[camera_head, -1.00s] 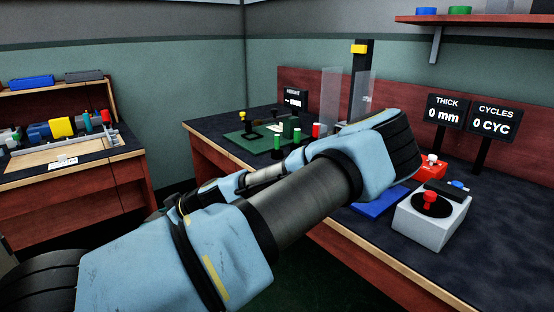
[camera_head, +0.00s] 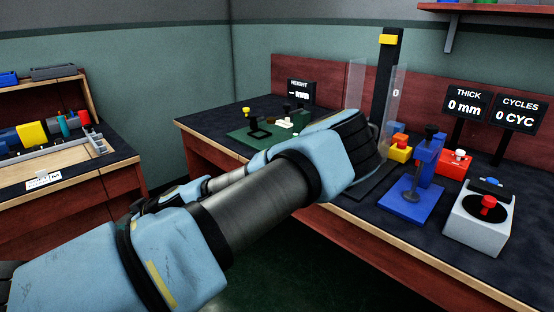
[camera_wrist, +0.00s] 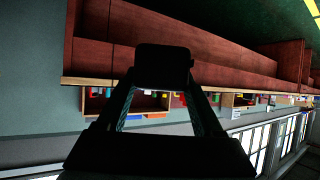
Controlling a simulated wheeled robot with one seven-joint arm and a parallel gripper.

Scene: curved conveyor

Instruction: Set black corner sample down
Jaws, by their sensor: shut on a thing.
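My gripper (camera_wrist: 163,84) shows in the wrist view as two dark fingers closed on a black block, the black corner sample (camera_wrist: 163,60). The sample is in shadow, so its exact shape and tilt are hard to make out. In the head view my arm reaches across the middle towards the right workbench (camera_head: 330,222), and its links hide the gripper and the sample. No surface shows touching the sample in the wrist view.
On the bench stand a green fixture plate (camera_head: 243,137), a black column with clear guards (camera_head: 386,85), a blue stand (camera_head: 405,203), a red box (camera_head: 456,162) and a grey button box (camera_head: 480,222). A tool bench (camera_head: 75,190) is at left.

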